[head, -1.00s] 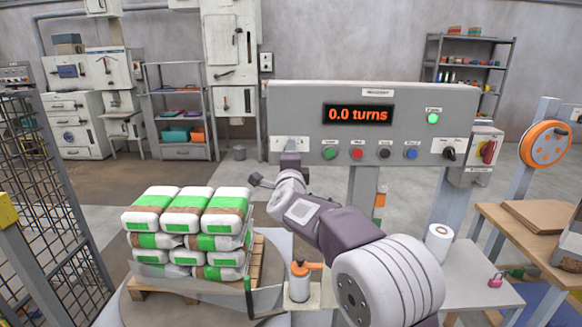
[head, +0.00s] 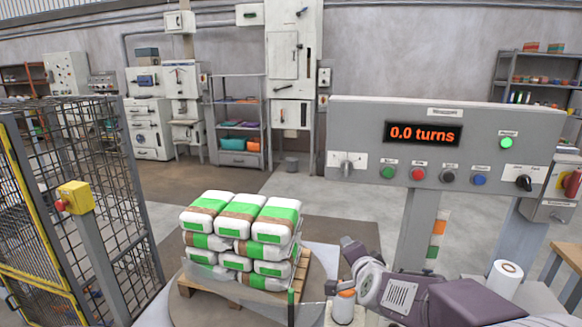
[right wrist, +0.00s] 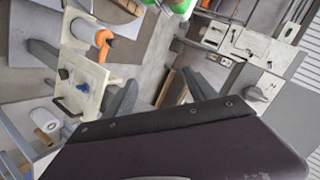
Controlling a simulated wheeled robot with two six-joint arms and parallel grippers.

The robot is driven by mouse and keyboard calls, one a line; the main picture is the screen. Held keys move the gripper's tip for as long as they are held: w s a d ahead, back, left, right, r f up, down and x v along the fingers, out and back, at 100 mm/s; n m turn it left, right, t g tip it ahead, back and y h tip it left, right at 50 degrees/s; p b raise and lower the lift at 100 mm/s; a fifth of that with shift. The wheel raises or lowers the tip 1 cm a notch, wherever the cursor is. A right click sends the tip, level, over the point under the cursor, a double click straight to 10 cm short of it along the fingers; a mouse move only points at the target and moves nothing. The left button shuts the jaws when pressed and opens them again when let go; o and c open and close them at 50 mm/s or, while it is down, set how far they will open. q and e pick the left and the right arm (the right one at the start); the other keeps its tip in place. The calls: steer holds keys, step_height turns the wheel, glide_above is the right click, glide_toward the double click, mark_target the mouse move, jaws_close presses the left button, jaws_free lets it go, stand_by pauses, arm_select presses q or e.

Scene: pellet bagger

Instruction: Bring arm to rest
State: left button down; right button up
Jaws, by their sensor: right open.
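My right arm comes in at the lower right of the head view. Its gripper (head: 352,250) is below the control panel (head: 350,115), apart from it, and to the right of the stacked bags (head: 240,225). The fingers are small and partly hidden there. In the right wrist view, the two dark fingers of my right gripper (right wrist: 82,82) stand apart with nothing held between them. A pale box with a blue knob (right wrist: 85,75) shows beyond them. My left gripper is not in view.
The panel display reads "0.0 turns" and a green lamp (head: 506,143) is lit. A mesh fence (head: 110,190) and yellow box (head: 75,197) are at left. A white roll (head: 505,278) stands at right.

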steer(key=s+a+f+n+g+y, duration=0.1)
steer(key=s+f+n+g, duration=0.5)
steer(key=s+f, duration=0.55)
steer(key=s+f+n+g+y, duration=0.1)
steer(key=s+f+n+g, duration=0.6)
steer(key=s, duration=0.7)
step_height(320, 180, up, 20)
steer(key=t+p, duration=0.1)
steer(key=p, duration=1.8)
steer(key=shift+a+f+p, duration=0.25)
steer(key=shift+a+p, duration=0.05)
steer(key=shift+p, duration=0.1)
steer(key=shift+w+f, duration=0.1)
steer(key=shift+w, duration=0.05)
